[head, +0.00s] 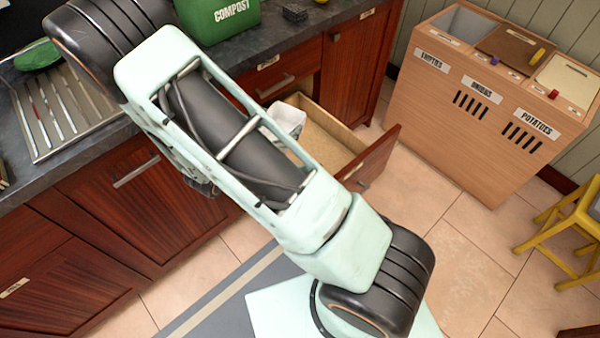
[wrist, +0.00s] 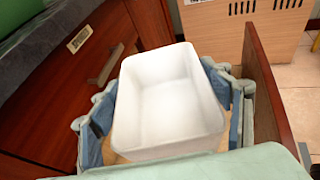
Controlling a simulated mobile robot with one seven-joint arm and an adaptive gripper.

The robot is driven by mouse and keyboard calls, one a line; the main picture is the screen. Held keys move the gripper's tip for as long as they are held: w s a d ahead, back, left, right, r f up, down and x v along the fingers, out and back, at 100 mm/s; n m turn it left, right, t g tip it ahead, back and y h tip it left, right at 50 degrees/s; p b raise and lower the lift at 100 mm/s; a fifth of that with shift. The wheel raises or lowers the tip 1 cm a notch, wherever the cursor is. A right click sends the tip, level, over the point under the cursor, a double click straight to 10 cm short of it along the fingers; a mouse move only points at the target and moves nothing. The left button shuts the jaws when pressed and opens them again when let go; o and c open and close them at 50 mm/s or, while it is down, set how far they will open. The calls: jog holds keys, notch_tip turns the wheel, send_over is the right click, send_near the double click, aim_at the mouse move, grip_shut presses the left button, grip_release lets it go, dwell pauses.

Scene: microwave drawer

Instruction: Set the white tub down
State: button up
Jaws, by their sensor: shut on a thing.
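The white tub (wrist: 165,100) is an empty, open-topped rectangular box, upright in the wrist view. My gripper (wrist: 168,115) has a blue-padded finger on each side of it and is shut on it. In the head view the tub (head: 287,121) shows partly past my arm, at the open drawer (head: 330,138). The drawer's front (wrist: 265,90) stands to the right of the tub in the wrist view. Most of my gripper is hidden behind my arm in the head view. I cannot tell whether the tub touches the drawer floor.
The dark counter (head: 310,30) carries a green compost bin (head: 218,18) and a metal drainer (head: 70,105).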

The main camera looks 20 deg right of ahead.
notch_tip(320, 180, down, 19)
jog(key=w+d+n+t+b, duration=0.1)
jog(key=w+d+b, duration=0.15)
jog(key=b, duration=1.15)
jog(key=shift+w+d+f+b, duration=0.9)
jog(key=shift+w+d+f, duration=0.3)
jog(key=shift+d+f, duration=0.85)
jog(key=shift+w+d+f+b, duration=0.85)
jog(key=shift+w+d+f, duration=0.35)
jog(key=shift+d+f, duration=0.85)
jog(key=shift+w+d+f+b, duration=1.05)
jog(key=shift+d+f, duration=0.55)
jog(key=shift+f, duration=0.9)
jog(key=shift+w+f, duration=0.1)
jog(key=shift+w, duration=0.05)
jog(key=shift+f, duration=0.15)
jog(key=o, duration=1.4)
jog(key=shift+o, duration=0.2)
